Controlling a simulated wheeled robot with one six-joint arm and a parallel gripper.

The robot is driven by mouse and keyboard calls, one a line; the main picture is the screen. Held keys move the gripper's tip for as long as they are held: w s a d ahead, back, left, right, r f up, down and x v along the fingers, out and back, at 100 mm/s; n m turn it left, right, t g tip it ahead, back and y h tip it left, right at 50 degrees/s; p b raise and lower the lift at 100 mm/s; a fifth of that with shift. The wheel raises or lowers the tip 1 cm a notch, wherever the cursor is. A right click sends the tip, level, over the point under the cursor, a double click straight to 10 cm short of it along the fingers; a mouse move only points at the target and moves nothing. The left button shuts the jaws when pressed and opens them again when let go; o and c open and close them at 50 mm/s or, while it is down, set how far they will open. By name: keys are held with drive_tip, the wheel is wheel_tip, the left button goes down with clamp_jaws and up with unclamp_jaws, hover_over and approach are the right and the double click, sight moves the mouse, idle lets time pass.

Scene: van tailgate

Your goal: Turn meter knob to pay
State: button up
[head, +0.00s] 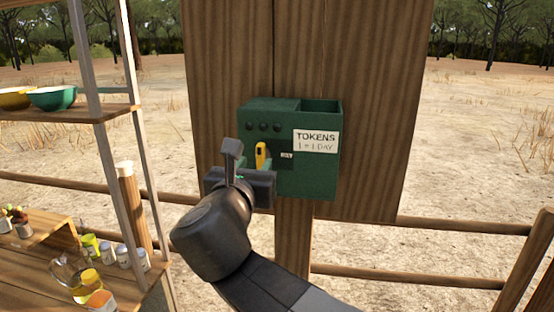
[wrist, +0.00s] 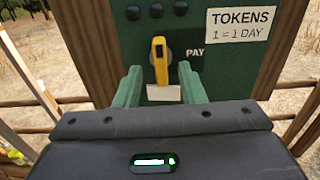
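The green token meter (head: 318,180) is fixed to a wooden board, with a "TOKENS 1 = 1 DAY" sign on its front. My gripper (head: 252,167) is in front of the meter at knob height. In the wrist view its two green fingers (wrist: 160,84) are apart, one on each side of the knob's line, with no contact visible. I cannot tell whether the fingertips reach around the knob. My gripper hides the meter's lower left in the head view.
A shelf rack (head: 107,150) stands at the left with a green bowl (head: 52,98) and several jars and a glass jug on its lower boards. Wooden fence rails (head: 430,226) run behind. The meter has an open top tray (head: 321,105). The ground at the right is clear.

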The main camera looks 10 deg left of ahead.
sight(259, 158)
drive_tip(key=shift+w+d, duration=0.1)
drive_tip(key=shift+w, duration=2)
drive_tip(key=shift+c, duration=0.5)
clamp_jaws()
